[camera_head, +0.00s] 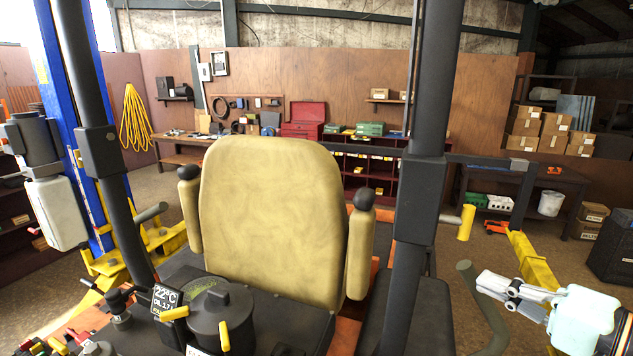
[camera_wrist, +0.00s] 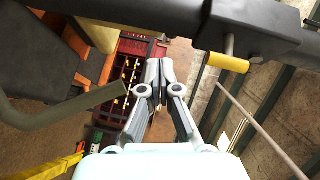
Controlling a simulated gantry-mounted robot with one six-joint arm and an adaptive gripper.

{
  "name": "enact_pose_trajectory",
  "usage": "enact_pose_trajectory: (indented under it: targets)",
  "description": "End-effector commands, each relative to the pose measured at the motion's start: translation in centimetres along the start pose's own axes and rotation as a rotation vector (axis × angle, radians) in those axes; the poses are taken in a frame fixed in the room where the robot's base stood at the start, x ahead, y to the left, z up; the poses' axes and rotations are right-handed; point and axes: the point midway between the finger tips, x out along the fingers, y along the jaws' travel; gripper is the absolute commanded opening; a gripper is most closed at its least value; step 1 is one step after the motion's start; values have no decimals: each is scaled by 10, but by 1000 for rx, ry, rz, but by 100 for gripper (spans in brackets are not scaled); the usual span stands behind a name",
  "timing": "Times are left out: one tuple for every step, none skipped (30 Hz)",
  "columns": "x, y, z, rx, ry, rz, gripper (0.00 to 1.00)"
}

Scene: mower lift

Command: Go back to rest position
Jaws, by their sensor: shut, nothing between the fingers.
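My gripper (camera_head: 490,285) shows at the lower right of the head view, to the right of the mower and apart from it. In the wrist view its two fingers (camera_wrist: 158,72) meet at their tips, with nothing between them. The mower's tan seat (camera_head: 272,215) fills the middle of the head view. A black cylindrical cap with a yellow lever (camera_head: 222,310) and a small display reading 22°C (camera_head: 166,298) sit in front of the seat.
A dark roll bar post (camera_head: 415,200) stands between the seat and my gripper. A yellow lift arm (camera_head: 530,262) runs behind my gripper. A blue lift column (camera_head: 78,110) stands at the left. In the wrist view a dark bar with a yellow-ended pin (camera_wrist: 228,62) crosses above the fingers.

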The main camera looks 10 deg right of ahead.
Motion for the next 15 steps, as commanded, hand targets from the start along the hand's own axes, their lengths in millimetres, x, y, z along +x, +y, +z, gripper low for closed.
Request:
enact_pose_trajectory:
  targets:
    - [38, 13, 32, -75, -16, 45, 0]
    - [56, 23, 51, -131, -17, 76, 0]
    - [78, 35, 78, -209, -18, 117, 0]
    - [93, 44, 99, -271, -22, 148, 0]
    - [106, 51, 122, -338, -24, 179, 0]
    - [121, 62, 154, -431, -29, 220, 0]
    - [129, 68, 179, -505, -32, 251, 0]
    - [134, 74, 205, -583, -37, 281, 0]
    - [137, 81, 238, -689, -42, 320, 0]
    - [136, 84, 262, -768, -45, 346, 0]
    - [132, 86, 282, -845, -46, 371, 0]
    - [124, 89, 307, -942, -48, 401, 0]
    - [117, 90, 322, -1007, -47, 421, 0]
    - [110, 90, 334, -1064, -47, 438, 0]
    - [100, 90, 346, -1126, -44, 456, 0]
